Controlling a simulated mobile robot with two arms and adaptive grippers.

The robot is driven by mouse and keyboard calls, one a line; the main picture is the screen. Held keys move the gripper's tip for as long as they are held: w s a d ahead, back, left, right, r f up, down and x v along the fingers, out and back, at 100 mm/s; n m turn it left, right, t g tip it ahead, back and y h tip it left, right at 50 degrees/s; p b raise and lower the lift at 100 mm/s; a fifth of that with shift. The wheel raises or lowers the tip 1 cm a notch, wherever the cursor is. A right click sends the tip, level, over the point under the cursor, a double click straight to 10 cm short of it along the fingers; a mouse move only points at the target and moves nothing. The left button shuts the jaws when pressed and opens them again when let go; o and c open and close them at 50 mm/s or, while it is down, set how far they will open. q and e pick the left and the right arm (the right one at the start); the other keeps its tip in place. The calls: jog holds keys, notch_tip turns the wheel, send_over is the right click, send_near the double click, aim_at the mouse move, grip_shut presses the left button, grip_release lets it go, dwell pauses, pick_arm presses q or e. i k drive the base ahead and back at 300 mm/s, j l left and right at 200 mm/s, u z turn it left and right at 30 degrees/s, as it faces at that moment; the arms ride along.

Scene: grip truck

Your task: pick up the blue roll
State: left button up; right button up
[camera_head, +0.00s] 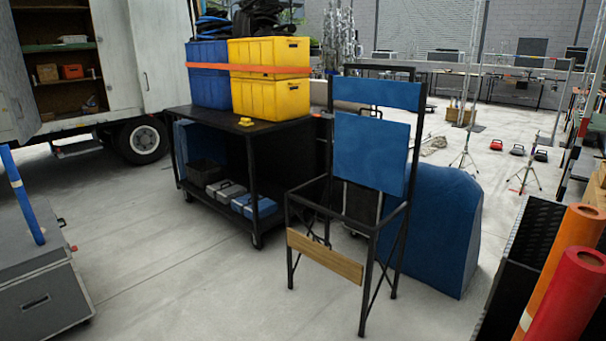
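A blue roll (22,195) stands at the far left, a thin tilted tube with a pale band near its upper part. Its lower end rests on or just behind the top of a grey case (40,290); I cannot tell which. Neither of my grippers shows in the head view, so nothing is seen holding the roll.
A black cart (255,190) carries yellow (270,95) and blue crates (209,90). A tall black-framed chair (372,150) stands right of it, before a blue covered block (440,230). Orange (560,265) and red rolls (570,300) stand at right. The floor between the case and cart is clear.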

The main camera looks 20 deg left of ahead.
aim_at(8, 160)
jog(key=i+j+u, duration=0.2)
jog(key=j+u, duration=0.15)
jog(key=j, duration=0.25)
jog(key=i+j+u, duration=0.3)
jog(key=j, duration=0.25)
jog(key=i+j+u, duration=0.35)
jog(key=j, duration=0.15)
jog(key=i+j+u, duration=0.3)
jog(key=j, duration=0.15)
